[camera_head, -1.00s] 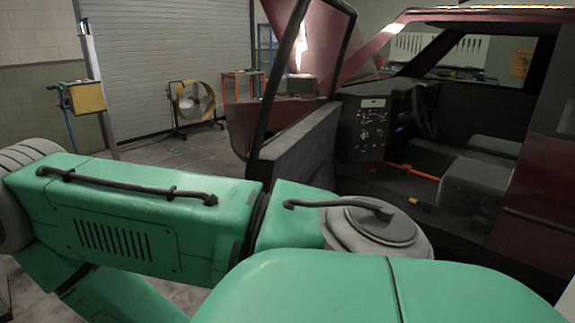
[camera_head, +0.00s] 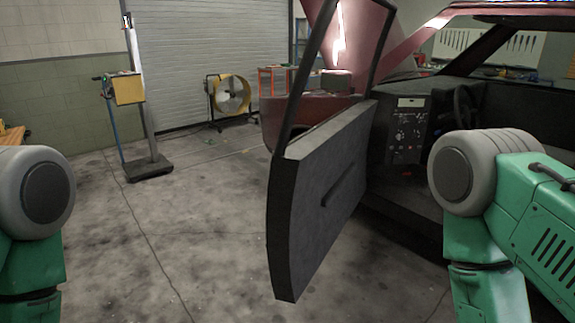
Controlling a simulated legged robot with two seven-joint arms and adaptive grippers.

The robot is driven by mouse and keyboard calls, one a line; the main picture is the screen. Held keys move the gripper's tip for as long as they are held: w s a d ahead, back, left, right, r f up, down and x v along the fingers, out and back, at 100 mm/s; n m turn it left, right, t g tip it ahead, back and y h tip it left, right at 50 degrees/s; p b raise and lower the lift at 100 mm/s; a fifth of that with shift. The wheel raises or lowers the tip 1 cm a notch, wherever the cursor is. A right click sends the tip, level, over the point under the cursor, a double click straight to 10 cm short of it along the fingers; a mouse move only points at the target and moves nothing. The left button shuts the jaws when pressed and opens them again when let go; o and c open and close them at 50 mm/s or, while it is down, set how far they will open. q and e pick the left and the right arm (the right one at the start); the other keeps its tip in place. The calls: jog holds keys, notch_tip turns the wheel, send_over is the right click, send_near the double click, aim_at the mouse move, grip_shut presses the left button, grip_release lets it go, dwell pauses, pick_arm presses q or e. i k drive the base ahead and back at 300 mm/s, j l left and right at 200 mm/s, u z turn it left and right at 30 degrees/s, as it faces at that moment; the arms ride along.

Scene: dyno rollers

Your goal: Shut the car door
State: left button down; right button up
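The car door (camera_head: 318,205) stands wide open in the middle of the head view. Its dark inner panel faces me, with a slim dark handle on it and an empty black window frame above. The red car (camera_head: 430,95) is behind it and to the right, with its dark cabin, dashboard and steering wheel showing through the open doorway. Parts of my green and grey arms show at the left and right edges, both apart from the door. Neither gripper shows in the view.
A yellow box on a post (camera_head: 128,90) with a dark base stands at the left. A yellow fan (camera_head: 231,95) stands before the grey roller shutter (camera_head: 205,50). An orange-framed stand is near the car's front. The concrete floor (camera_head: 170,230) left of the door is clear.

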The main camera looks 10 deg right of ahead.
aim_at(317, 181)
jog(key=i+z, duration=0.1)
jog(key=z, duration=0.4)
jog(key=i+j, duration=0.1)
jog(key=i, duration=0.45)
jog(key=i+j, duration=0.15)
jog(key=i, duration=0.45)
jog(key=l+z, duration=0.05)
